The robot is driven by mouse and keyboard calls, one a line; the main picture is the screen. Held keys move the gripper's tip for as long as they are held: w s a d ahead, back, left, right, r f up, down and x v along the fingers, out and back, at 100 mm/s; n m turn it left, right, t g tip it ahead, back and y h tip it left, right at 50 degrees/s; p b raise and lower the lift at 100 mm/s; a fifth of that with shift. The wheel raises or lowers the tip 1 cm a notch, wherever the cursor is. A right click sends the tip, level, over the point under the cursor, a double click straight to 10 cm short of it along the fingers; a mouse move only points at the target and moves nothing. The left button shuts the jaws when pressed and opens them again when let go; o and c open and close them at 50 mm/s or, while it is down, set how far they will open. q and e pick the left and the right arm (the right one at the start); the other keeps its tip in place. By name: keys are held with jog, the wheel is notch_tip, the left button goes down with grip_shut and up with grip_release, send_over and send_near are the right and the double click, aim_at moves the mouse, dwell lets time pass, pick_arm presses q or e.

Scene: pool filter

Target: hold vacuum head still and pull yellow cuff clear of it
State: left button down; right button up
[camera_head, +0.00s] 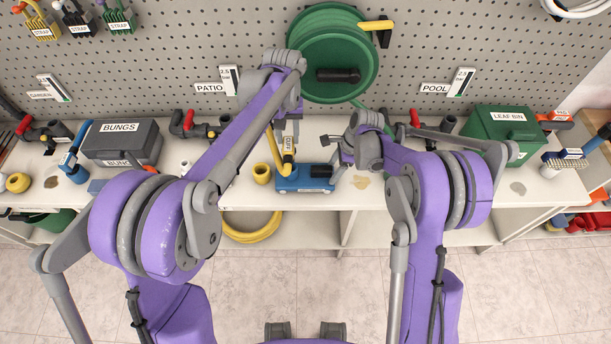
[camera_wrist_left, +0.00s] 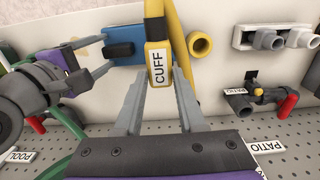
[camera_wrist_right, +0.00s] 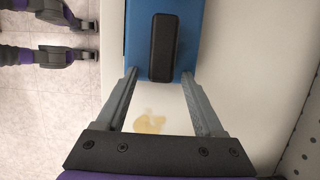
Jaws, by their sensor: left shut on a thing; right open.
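The blue vacuum head (camera_head: 303,181) with a black grip lies on the white counter in the middle of the head view. The yellow cuff (camera_head: 287,166), labelled CUFF, stands at its left end. In the left wrist view the cuff (camera_wrist_left: 158,62) sits between the fingertips of my left gripper (camera_wrist_left: 160,80), which is shut on it. Whether the cuff is seated on the head cannot be told. My right gripper (camera_wrist_right: 160,75) is open at the near end of the head (camera_wrist_right: 187,40), fingers on either side of its black grip (camera_wrist_right: 163,48), not closed on it.
A short yellow fitting (camera_head: 262,173) stands just left of the vacuum head. A yellow hose (camera_head: 252,235) lies coiled below the counter. A grey BUNGS box (camera_head: 122,142) stands left and a green LEAF BIN (camera_head: 500,125) right. A green hose reel (camera_head: 333,52) hangs behind.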

jog(key=v, duration=1.2)
pick_arm(q)
jog(key=shift+s, duration=0.1)
pick_arm(e)
jog(key=shift+s+f, duration=0.1)
